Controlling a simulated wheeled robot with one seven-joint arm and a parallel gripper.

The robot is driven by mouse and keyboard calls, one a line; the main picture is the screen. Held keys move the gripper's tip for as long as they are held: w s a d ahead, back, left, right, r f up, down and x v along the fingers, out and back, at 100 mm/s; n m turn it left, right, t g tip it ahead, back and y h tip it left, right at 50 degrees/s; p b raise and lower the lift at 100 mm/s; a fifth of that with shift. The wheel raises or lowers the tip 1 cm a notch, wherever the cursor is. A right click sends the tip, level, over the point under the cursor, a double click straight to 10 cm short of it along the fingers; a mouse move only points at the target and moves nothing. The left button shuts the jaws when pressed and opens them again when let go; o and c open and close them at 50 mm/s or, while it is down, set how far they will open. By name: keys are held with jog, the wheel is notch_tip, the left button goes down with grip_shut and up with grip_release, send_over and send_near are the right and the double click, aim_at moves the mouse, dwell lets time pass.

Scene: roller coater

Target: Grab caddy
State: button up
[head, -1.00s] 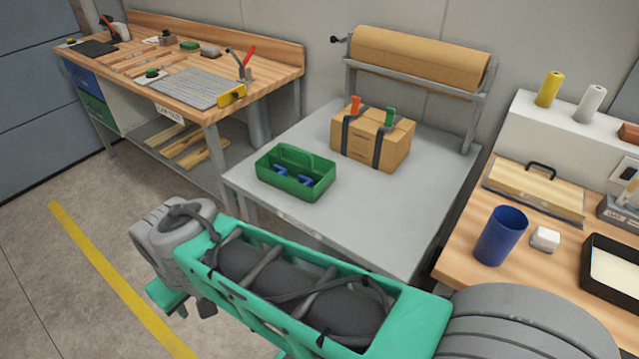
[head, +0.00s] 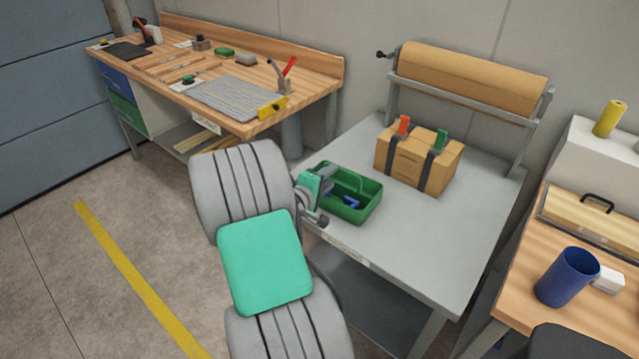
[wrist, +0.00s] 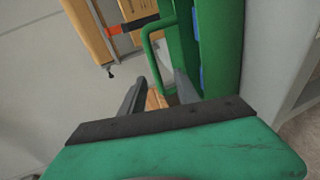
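The green caddy (head: 365,213) is an open tote with a raised handle and blue items inside. It sits on the grey table near its left front edge. My gripper (head: 324,184) is at the caddy's left side in the head view and hides part of it. In the wrist view, the two dark fingers of my gripper (wrist: 160,78) are apart. The caddy handle (wrist: 151,58) shows as a green loop just beyond and between them. The caddy body (wrist: 218,45) is to the right there. I cannot tell whether the fingers touch the handle.
A strapped cardboard box (head: 417,160) stands behind the caddy, close to it. A brown paper roll (head: 465,80) is on a rack at the back. The grey table (head: 440,240) is clear at front right. A wooden workbench (head: 310,85) is at left, and a blue cup (head: 567,277) at right.

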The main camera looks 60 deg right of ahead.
aim_at(340, 171)
jog(key=shift+h, duration=0.3)
jog(key=d, duration=0.2)
jog(key=d+p, duration=0.1)
jog(key=d, duration=0.2)
jog(key=s+d+f, duration=0.1)
jog(key=d, duration=0.2)
jog(key=shift+s, duration=0.1)
jog(key=shift+d+f, duration=0.2)
jog(key=shift+d, duration=0.15)
jog(key=shift+c, duration=0.5)
grip_shut()
